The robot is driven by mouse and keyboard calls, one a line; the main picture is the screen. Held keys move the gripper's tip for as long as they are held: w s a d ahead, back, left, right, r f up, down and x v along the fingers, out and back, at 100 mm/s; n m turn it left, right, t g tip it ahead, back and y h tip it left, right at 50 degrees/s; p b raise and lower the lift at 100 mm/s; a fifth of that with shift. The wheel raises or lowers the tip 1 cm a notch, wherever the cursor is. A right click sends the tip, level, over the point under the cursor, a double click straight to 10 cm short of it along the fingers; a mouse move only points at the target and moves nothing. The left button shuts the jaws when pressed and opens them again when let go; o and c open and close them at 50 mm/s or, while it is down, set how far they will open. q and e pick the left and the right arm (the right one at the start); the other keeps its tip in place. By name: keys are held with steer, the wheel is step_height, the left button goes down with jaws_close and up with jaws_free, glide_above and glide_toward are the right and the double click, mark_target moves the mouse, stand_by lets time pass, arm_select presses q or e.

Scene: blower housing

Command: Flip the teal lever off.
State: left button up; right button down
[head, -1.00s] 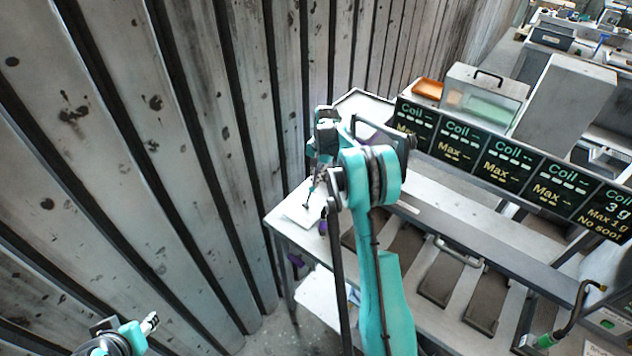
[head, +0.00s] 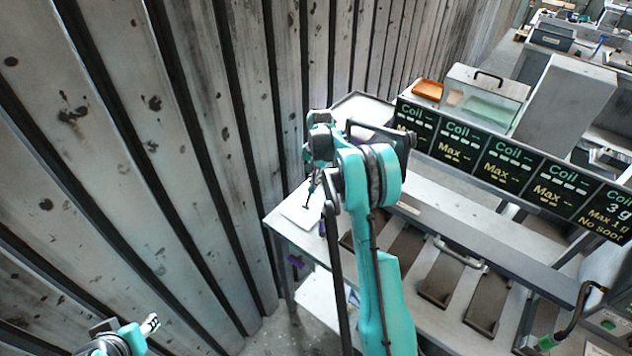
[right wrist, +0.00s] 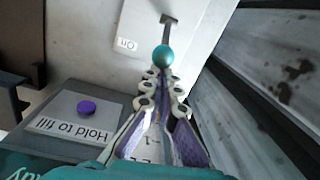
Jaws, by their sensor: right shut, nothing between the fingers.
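The teal lever shows its round knob (right wrist: 163,57) in the right wrist view, just past the fingertips. Its shaft leads to a dark slot in a pale plate, beside a small label reading "On" upside down. My right gripper (right wrist: 164,82) is shut and empty, its tips pointing at the knob. I cannot tell whether they touch it. In the head view the right gripper (head: 309,195) hangs over a pale plate at the bench's left end, and my arm hides much there. My left gripper (head: 150,323) is low at the left, away from the bench; its jaws are too small to judge.
A purple button (right wrist: 86,107) sits on a grey box labelled "Hold to fill". A ribbed metal wall (head: 200,150) runs close along the bench's left end. Dark "Coil" signs (head: 510,160) line the bench's back, with several dark pads in front.

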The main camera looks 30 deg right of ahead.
mark_target(309, 188)
steer(key=shift+a, duration=0.15)
steer(key=shift+s+a+r+t+h+b, duration=0.2)
steer(key=shift+a+h, duration=0.15)
steer(key=shift+h, duration=0.1)
steer(key=shift+s+a+r+t+h+b, duration=0.15)
steer(key=shift+a+r+t+h, duration=0.05)
steer(key=shift+a+h, duration=0.2)
steer(key=shift+s+a+r+t+h+b, duration=0.15)
steer(key=shift+s+a+t+h+b, duration=0.1)
steer(key=shift+a+h+b, duration=0.25)
steer(key=shift+s+a+r+t+h+b, duration=0.1)
steer(key=shift+s+a+t+h+b, duration=0.15)
steer(key=shift+a+h, duration=0.4)
steer(key=shift+s+a+f+t+h+b, duration=0.1)
steer(key=shift+s+a+t+h+b, duration=0.25)
steer(key=shift+a+h+b, duration=0.5)
steer(key=shift+s+a+r+t+h+b, duration=0.1)
steer(key=shift+s+a+t+h+b, duration=0.25)
steer(key=shift+a+h+b, duration=0.45)
steer(key=shift+s+a+f+t+h+b, duration=0.1)
steer(key=shift+s+a+t+h+b, duration=0.25)
steer(key=shift+a+h+b, duration=0.5)
steer(key=shift+f, duration=0.1)
